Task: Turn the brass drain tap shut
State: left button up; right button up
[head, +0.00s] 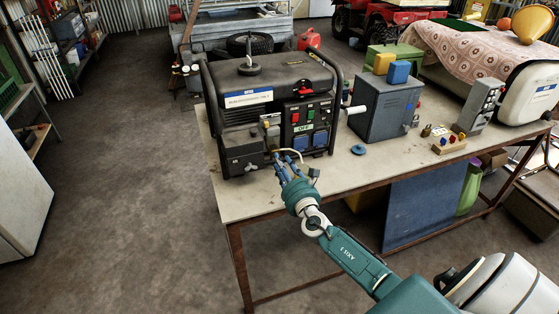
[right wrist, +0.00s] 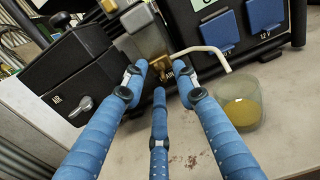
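The brass drain tap (right wrist: 162,63) shows in the right wrist view, small, under a grey metal box on the front of the black generator (head: 262,100). My right gripper (right wrist: 159,76) has three blue fingers spread around and just in front of the tap, with one fingertip on each side and one below. I see a gap between the fingertips, and I cannot tell whether any finger touches the tap. In the head view the right gripper (head: 287,160) is at the generator's lower front, and its fingers hide the tap. My left gripper is not in view.
A black part with a lever (right wrist: 80,105) is on the left. A grey box (head: 385,105) and a blue disc (head: 358,150) are on the bench (head: 245,200).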

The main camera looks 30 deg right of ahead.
jog(key=shift+x, duration=1.25)
grip_shut()
jog(key=shift+m+b, duration=0.5)
jog(key=shift+m, duration=0.1)
jog(key=m+b, duration=0.1)
jog(key=m, duration=0.4)
jog(key=m+b, duration=0.2)
jog(key=m, duration=0.4)
jog(key=m+b, duration=0.2)
jog(key=m, duration=0.3)
jog(key=shift+s+d+f+m, duration=0.15)
jog(key=shift+d+f+m, duration=0.15)
jog(key=shift+m, duration=0.1)
jog(key=shift+a, duration=0.1)
